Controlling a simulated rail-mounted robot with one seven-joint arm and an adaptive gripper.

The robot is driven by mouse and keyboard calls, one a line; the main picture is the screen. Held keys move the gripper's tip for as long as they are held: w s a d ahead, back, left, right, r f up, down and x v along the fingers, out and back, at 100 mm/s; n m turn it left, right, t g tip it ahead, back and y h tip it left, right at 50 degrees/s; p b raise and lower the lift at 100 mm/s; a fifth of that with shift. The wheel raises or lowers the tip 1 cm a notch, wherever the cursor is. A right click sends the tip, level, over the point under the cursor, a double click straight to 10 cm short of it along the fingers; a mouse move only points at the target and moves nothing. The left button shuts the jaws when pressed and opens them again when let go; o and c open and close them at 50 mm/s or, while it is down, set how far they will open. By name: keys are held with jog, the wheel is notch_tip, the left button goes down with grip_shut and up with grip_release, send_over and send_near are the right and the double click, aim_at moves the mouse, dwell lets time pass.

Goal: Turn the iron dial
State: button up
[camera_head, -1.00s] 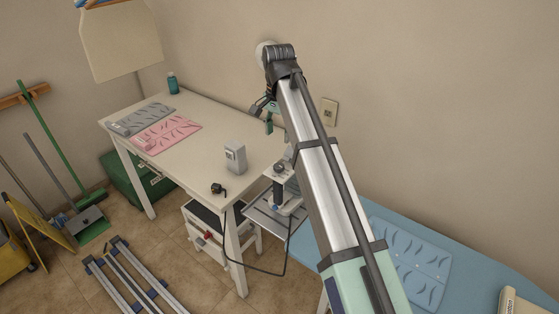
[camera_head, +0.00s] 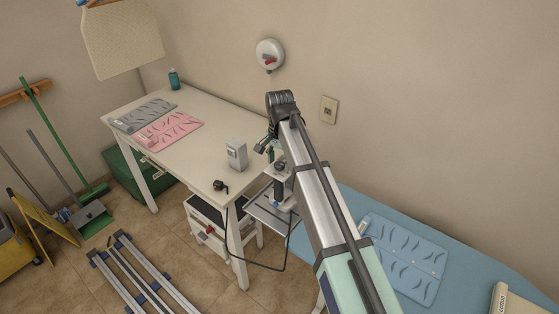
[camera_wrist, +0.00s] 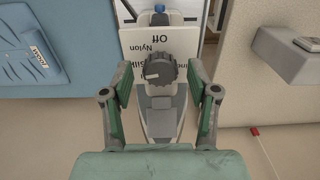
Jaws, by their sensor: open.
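The iron dial (camera_wrist: 161,72) is a dark, ridged round knob with a pale pointer mark toward its left side. Words including "Off" and "Nylon" are printed on a white plate (camera_wrist: 160,42) around it. The iron's grey body (camera_wrist: 160,118) extends below the dial in the wrist view. In the head view the iron (camera_head: 283,192) is at the metal tray, partly hidden by my arm. My gripper (camera_wrist: 160,80) is open, with one finger on each side of the dial; I cannot tell whether they touch it. In the head view my gripper (camera_head: 272,150) is above the iron.
A white table (camera_head: 205,110) stands left of the iron, with a small grey box (camera_head: 236,155) near its front edge. A blue surface (camera_head: 465,270) with a patterned pad (camera_head: 405,260) lies to the right. A black cable (camera_head: 258,268) hangs below the tray (camera_head: 262,212).

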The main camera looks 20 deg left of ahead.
grip_shut()
jog(key=shift+n, duration=0.3)
jog(key=n, duration=0.4)
jog(key=shift+n, duration=2.3)
